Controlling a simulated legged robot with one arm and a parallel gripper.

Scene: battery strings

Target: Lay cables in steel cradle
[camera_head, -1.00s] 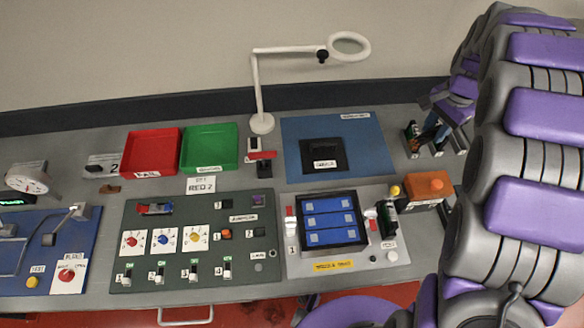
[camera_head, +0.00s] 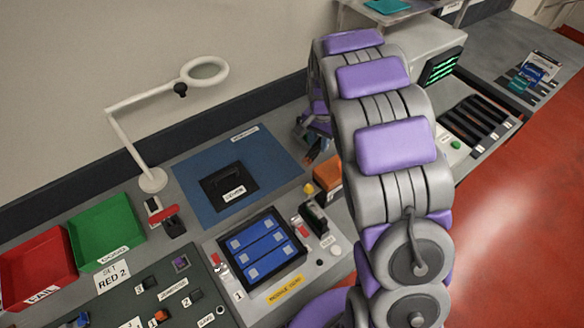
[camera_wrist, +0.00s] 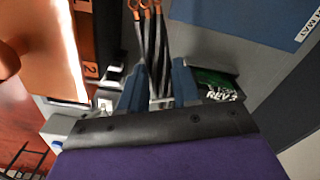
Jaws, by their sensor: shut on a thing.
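Several dark cables (camera_wrist: 150,42) with copper ring lugs show in the wrist view, running between the blue fingers of my gripper (camera_wrist: 158,78). The gripper is shut on them, and the lugs point away from it. In the head view my gripper (camera_head: 315,150) is small and partly hidden by my arm, behind the orange block. A black cradle-like holder (camera_head: 212,201) with a white label lies on the blue mat (camera_head: 195,165), left of my gripper. I see no cables in it. I cannot tell from the picture whether it is steel.
An orange block (camera_head: 328,180) stands near my gripper. A module tray (camera_head: 262,245) with blue cells is in front of the mat. A white lamp (camera_head: 150,178), a green bin (camera_head: 105,230) and a red bin (camera_head: 35,265) stand at left. A green board (camera_wrist: 215,85) lies beside the fingers.

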